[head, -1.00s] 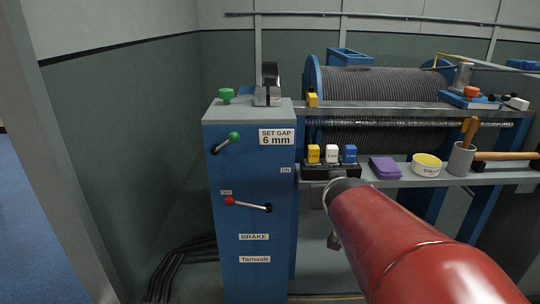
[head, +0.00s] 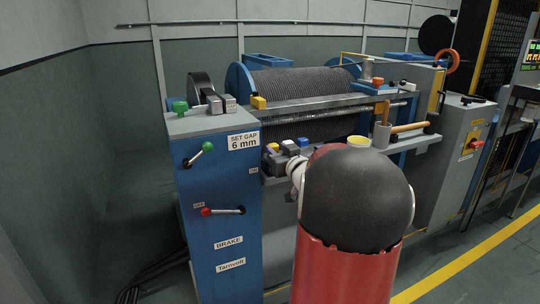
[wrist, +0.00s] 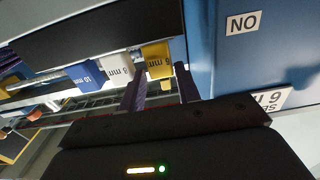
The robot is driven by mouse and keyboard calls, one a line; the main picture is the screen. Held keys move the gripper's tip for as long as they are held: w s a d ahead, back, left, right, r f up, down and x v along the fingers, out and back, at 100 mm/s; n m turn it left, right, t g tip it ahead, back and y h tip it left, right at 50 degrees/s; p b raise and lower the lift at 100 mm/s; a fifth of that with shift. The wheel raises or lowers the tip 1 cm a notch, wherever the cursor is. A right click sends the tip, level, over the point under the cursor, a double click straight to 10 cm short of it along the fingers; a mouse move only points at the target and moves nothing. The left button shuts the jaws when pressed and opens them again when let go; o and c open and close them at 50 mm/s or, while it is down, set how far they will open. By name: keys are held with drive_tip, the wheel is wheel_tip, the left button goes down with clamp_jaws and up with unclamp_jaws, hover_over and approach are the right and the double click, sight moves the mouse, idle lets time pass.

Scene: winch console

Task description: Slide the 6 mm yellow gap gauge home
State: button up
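The yellow gap gauge (wrist: 157,60) stands beside the white gauge (wrist: 117,67) and the blue gauge (wrist: 87,73) in the wrist view. The yellow gauge's number is hard to read; the blue one reads 10 mm. In the head view the yellow gauge (head: 272,148) is at the left end of the row. My gripper (wrist: 160,75) is open, its two dark fingers apart with the yellow gauge showing between their tips; I see no clear contact. In the head view my arm hides most of the gripper. The blue brake cabinet (head: 208,180) carries a "SET GAP 6 mm" label (head: 243,141).
Grey blocks (head: 222,104) and a green knob (head: 180,107) sit on the cabinet top. A green-knobbed lever (head: 207,147) and red-knobbed lever (head: 206,212) stick out of its front. A yellow tub (head: 358,142) and a mallet (head: 408,128) lie on the shelf right.

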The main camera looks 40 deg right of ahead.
sight(271, 144)
drive_tip(key=x, duration=0.5)
drive_tip(key=shift+r, duration=0.1)
drive_tip(key=c, duration=0.7)
drive_tip(key=shift+o, duration=0.2)
